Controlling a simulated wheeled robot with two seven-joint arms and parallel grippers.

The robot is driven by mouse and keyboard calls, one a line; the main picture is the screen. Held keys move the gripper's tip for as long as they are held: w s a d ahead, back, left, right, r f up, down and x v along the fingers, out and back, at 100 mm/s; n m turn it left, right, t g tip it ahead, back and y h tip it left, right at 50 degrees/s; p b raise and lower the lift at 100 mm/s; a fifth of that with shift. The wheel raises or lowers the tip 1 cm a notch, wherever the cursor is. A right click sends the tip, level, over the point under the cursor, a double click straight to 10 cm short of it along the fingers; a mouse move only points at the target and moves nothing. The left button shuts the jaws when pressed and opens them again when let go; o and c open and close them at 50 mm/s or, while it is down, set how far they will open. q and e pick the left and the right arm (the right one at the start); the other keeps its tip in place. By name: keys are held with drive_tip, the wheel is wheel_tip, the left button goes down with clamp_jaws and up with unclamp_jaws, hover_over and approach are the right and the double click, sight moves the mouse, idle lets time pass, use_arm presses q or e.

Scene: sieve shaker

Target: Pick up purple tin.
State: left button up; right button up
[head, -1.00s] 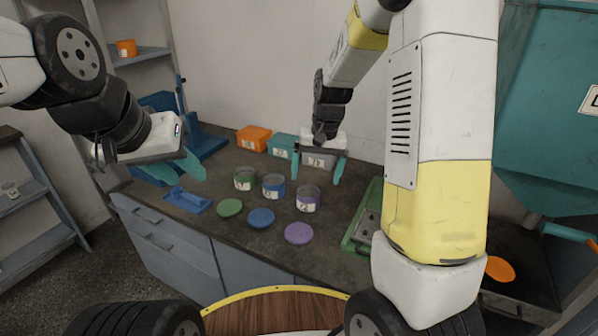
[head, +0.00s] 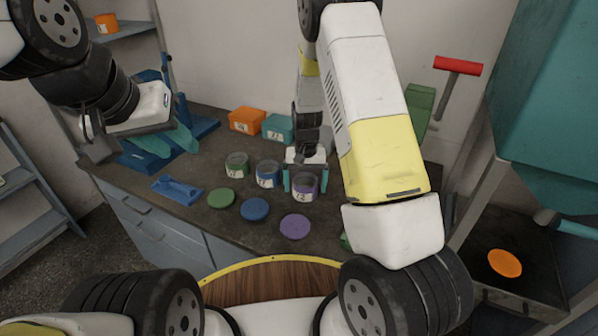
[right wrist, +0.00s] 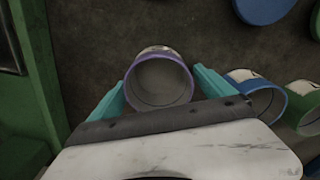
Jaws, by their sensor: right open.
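The purple tin (head: 305,186) is an open, round tin with a purple rim and a pale label, upright on the dark counter. In the right wrist view the purple tin (right wrist: 160,80) shows its empty-looking inside. My right gripper (head: 306,182) is open, with its teal fingers on either side of the purple tin. In the right wrist view the fingers of my right gripper (right wrist: 162,88) flank the near part of the tin, and I cannot tell whether they touch it. My left gripper (head: 183,143) is over the left of the counter, away from the tins; its jaw gap is unclear.
A blue tin (head: 267,174) and a green tin (head: 237,165) stand left of the purple one. Purple (head: 295,227), blue (head: 255,209) and green (head: 221,198) lids lie in front. Orange (head: 247,120) and teal (head: 278,127) boxes stand behind. A blue tray (head: 178,190) lies left.

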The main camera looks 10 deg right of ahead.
drive_tip(key=shift+f, duration=0.2)
drive_tip(key=c, duration=1.3)
drive_tip(key=shift+c, duration=0.3)
drive_tip(key=shift+r, duration=0.2)
